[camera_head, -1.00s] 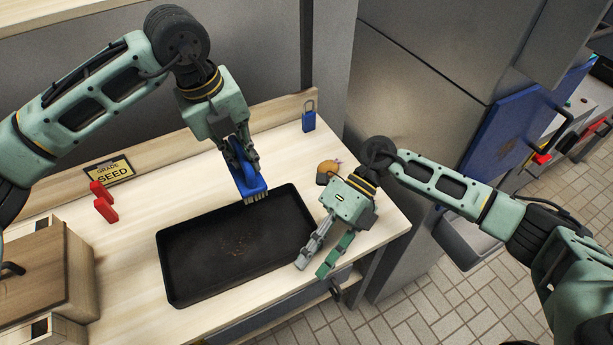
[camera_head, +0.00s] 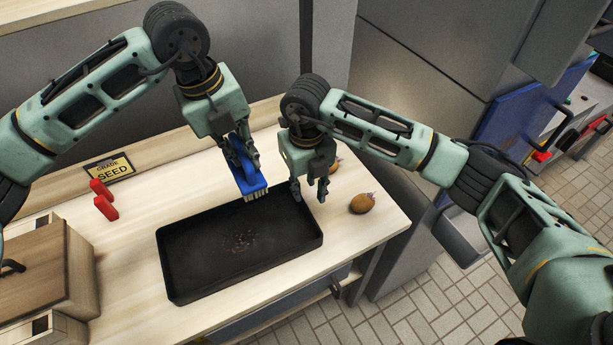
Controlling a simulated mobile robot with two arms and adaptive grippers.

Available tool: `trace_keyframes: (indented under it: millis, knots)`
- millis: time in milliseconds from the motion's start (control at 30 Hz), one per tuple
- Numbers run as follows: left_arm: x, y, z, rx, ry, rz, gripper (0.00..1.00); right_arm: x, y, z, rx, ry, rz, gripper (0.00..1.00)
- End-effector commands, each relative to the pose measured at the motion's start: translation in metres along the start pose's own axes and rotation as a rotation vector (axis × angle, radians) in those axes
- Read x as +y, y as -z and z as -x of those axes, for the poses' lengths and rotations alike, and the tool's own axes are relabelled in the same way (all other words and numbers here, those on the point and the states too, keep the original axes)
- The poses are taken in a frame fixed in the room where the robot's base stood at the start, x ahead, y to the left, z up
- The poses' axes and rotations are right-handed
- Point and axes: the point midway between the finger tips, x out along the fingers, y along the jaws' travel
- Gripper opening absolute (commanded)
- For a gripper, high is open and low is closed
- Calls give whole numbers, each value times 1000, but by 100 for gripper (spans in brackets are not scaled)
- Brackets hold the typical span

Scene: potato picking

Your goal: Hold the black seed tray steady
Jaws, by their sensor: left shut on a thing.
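The black seed tray (camera_head: 168,262) lies flat on the light wooden table, with brown crumbs scattered near its middle. My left gripper (camera_head: 242,165) is shut on a blue brush (camera_head: 250,183), bristles down, at the tray's back edge. My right gripper (camera_head: 309,194) points down at the tray's back right corner with its fingers apart and nothing visible between them. One finger overlaps the corner in the picture and the other is outside it over the table. I cannot tell whether either finger touches the rim.
A brown potato (camera_head: 362,204) lies on the table right of the tray. Another potato (camera_head: 335,166) is partly hidden behind my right gripper. Red blocks (camera_head: 104,207), a "GRADE SEED" sign (camera_head: 109,169) and a wooden box (camera_head: 45,268) are at the left.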

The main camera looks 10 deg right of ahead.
Motion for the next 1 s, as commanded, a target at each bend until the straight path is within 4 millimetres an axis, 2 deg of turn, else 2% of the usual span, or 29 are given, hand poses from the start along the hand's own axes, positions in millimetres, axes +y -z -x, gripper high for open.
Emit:
trace_keyframes:
  millis: [33, 200, 400, 600, 833, 1000]
  knots:
    - [0, 0, 0, 0, 1, 0, 0, 0, 2, -12, 5, 1, 0, 27]
    - [0, 0, 0, 0, 1, 0, 0, 1, 1, -44, 5, -2, 0, 27]
    - [0, 0, 0, 0, 1, 0, 0, 1, 1, -68, 2, -1, 1, 27]
    - [0, 0, 0, 0, 1, 0, 0, 0, 1, -78, 2, -1, 2, 27]
    - [0, 0, 0, 0, 1, 0, 0, 0, 1, -78, 1, -1, 2, 27]
    - [0, 0, 0, 0, 1, 0, 0, 0, 0, -78, 1, -1, 2, 13]
